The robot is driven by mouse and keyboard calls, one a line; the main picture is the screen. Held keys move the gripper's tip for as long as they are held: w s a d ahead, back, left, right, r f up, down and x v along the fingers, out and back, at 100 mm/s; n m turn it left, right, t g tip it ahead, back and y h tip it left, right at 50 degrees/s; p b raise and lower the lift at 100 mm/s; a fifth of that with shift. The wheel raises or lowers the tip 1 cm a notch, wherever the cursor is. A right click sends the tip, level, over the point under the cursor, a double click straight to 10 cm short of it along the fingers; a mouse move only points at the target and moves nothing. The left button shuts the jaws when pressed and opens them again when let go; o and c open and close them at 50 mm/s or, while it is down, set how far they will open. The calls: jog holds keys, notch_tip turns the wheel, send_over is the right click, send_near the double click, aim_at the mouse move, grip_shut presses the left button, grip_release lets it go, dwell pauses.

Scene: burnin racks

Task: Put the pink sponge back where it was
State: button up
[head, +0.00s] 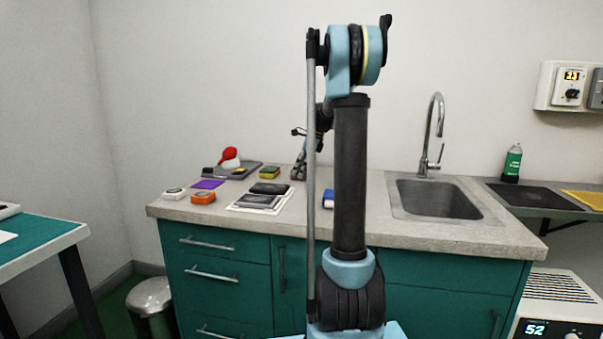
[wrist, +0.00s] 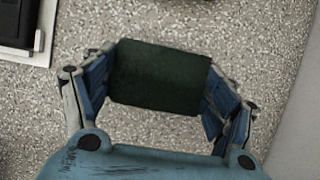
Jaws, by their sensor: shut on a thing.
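My gripper (wrist: 160,78) is shut on a dark green block (wrist: 158,76), held across between its two fingers over the speckled grey worktop. Only the block's dark green, rough-looking upper face shows, so I cannot tell whether it is the pink sponge. No pink surface shows in either view. In the head view my gripper (head: 299,171) is low over the back of the worktop, partly hidden by my arm, and the block cannot be made out there. A yellow sponge with a green top (head: 270,173) lies to its left.
On the worktop (head: 400,230) lie a white sheet with dark pads (head: 262,197), an orange tape measure (head: 203,198), a purple cloth (head: 208,184), a dark tray (head: 245,168) and a partly hidden blue thing (head: 328,198). The sink (head: 437,200) and tap (head: 432,140) are right.

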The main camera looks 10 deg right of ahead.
jog(key=shift+f, duration=0.25)
jog(key=o, duration=0.9)
jog(key=shift+o, duration=0.2)
jog(key=shift+f, duration=0.15)
jog(key=v, duration=1.7)
jog(key=shift+w+d+r, duration=0.15)
jog(key=shift+w+r, duration=0.05)
jog(key=shift+r, duration=0.05)
